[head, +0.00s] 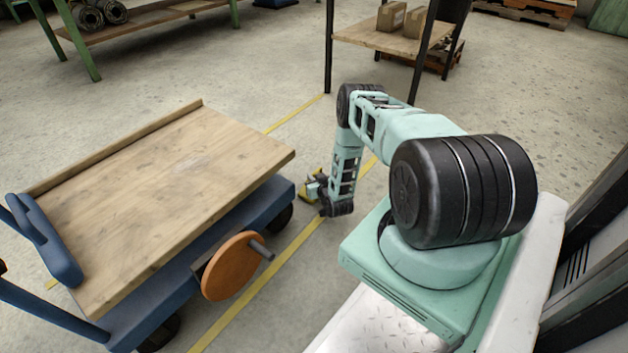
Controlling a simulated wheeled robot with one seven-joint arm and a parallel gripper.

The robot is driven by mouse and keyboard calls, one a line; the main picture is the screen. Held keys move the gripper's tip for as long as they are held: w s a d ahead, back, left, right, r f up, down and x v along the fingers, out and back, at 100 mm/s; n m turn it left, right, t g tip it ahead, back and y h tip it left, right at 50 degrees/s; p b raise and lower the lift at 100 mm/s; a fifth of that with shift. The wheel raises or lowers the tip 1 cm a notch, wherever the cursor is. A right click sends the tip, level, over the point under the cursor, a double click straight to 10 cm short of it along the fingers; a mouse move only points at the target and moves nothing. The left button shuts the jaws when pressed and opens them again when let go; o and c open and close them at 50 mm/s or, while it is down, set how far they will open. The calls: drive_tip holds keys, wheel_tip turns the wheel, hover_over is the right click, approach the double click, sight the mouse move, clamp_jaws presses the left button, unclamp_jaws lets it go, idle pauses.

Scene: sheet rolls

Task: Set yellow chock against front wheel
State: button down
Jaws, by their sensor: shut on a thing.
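The yellow chock (308,196) is small and partly hidden by my gripper (314,187), which is shut on it low near the floor. The chock is just right of the front wheel (281,216), a dark wheel under the right end of the cart (262,212). A narrow gap seems to show between chock and wheel, but I cannot tell for sure whether they touch. The cart has a blue frame and a wooden deck (170,195). Another dark wheel (160,332) shows at the cart's near end.
An orange disc (232,266) with a short grey rod sticks out from the cart's near side. Yellow lines (255,286) mark the floor. A black-legged shelf with boxes (392,18) stands behind my arm. A green bench (150,18) with rolls stands at the back left.

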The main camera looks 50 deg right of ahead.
drive_tip(key=shift+f, duration=0.2)
drive_tip(key=c, duration=1.5)
unclamp_jaws()
